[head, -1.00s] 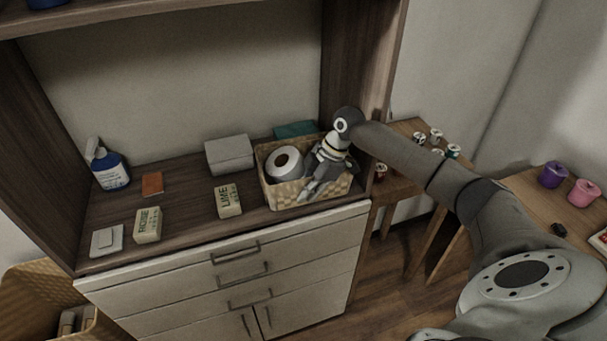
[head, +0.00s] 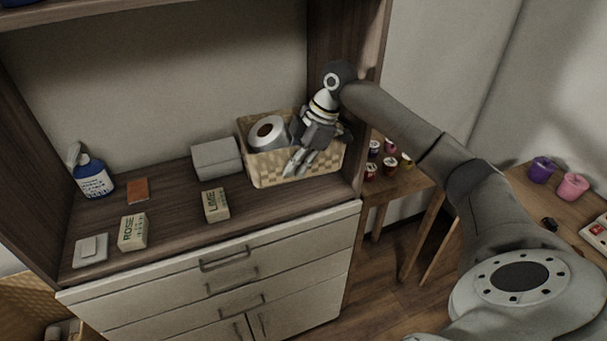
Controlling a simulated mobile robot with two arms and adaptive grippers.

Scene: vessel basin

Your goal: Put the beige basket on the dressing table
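My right gripper (head: 297,168) reaches down from the right over the basket. Its fingers are at the basket's front wall and appear closed on it. The basket sits high against the shelf; whether its base is clear of the board is hard to tell. My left gripper is out of view. Two wooden tables stand at the right, one with small jars (head: 389,166); which is the dressing table is unclear.
A grey box (head: 217,158), a LIME soap box (head: 216,205), a ROSE soap box (head: 132,232) and a blue bottle (head: 94,177) stand on the shelf. The cabinet's right side panel (head: 370,60) is close beside my arm. Purple (head: 541,170) and pink (head: 572,187) pots stand on the right table.

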